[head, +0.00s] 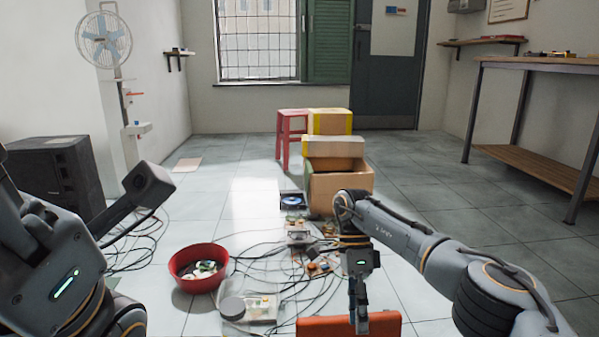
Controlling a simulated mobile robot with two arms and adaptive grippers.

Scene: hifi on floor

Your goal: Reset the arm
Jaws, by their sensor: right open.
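My right arm comes in from the right and bends down at the wrist. My right gripper (359,318) points down in front of an orange-red case (312,326) at the bottom edge of the head view. The gripper is open, with nothing seen between its fingers. Whether it touches the case cannot be told. My left arm is folded at the left edge, and its gripper does not show clearly.
A red bowl (180,268) with small parts stands on the tiled floor. Beside it are a clear-lidded device (236,310), loose cables and electronic parts. Stacked cardboard boxes (345,188) and a red stool (292,122) stand behind. A workbench (540,63) is at right, a black speaker (60,172) at left.

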